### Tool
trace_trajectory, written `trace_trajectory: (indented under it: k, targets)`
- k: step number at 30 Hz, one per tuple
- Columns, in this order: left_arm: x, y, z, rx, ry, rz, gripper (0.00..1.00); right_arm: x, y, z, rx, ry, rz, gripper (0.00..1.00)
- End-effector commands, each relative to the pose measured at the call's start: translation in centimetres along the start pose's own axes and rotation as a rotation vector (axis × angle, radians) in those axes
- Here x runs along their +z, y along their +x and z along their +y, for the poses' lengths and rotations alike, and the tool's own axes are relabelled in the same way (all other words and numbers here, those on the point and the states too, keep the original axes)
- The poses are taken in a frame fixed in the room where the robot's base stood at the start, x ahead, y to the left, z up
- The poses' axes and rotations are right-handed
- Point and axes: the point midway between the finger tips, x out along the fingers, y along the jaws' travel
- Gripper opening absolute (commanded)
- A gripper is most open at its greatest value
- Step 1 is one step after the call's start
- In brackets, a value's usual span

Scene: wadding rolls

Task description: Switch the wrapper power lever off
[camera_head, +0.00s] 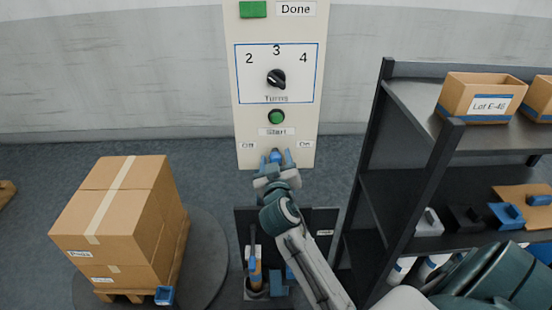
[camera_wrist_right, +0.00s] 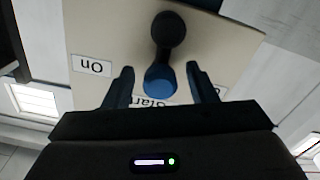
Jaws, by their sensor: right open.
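The control panel (camera_head: 305,85) stands upright at the back. Its power lever shows in the right wrist view with a dark round base (camera_wrist_right: 168,28) and a blue knob (camera_wrist_right: 160,80). The blue knob also shows in the head view (camera_head: 275,155), low on the panel between the Off label (camera_head: 247,145) and the On label (camera_head: 305,144). My right gripper (camera_head: 276,158) is open, with one finger on each side of the blue knob; I cannot tell whether they touch it. In the wrist view the On label (camera_wrist_right: 91,66) is upside down. My left gripper is out of view.
Above the lever are a green start button (camera_head: 276,117), a turns dial (camera_head: 276,78) and a green Done light (camera_head: 253,9). Stacked cartons (camera_head: 115,220) stand on a pallet at left. A dark shelf rack (camera_head: 400,190) with boxes stands close at right.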

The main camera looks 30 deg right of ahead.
Motion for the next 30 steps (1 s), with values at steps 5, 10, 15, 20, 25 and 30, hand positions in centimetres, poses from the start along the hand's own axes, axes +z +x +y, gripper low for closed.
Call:
trace_trajectory:
  k: [5,10,15,20,25,30]
  targets:
    - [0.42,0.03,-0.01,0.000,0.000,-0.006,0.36,0.03,-0.01,-0.02,0.000,0.000,0.000,0.50]
    - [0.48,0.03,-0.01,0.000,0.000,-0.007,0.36,0.03,-0.03,-0.02,0.000,0.000,0.000,0.16]
    - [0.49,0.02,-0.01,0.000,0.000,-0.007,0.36,0.04,-0.04,-0.03,0.000,-0.002,-0.001,0.07]
    - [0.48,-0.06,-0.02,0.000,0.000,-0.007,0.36,-0.01,-0.03,-0.16,0.000,-0.028,-0.001,0.07]
    - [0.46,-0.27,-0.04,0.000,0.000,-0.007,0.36,-0.09,-0.01,-0.49,0.001,-0.107,-0.003,0.07]
    - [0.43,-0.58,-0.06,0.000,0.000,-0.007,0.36,-0.15,-0.01,-1.00,0.001,-0.228,-0.004,0.07]
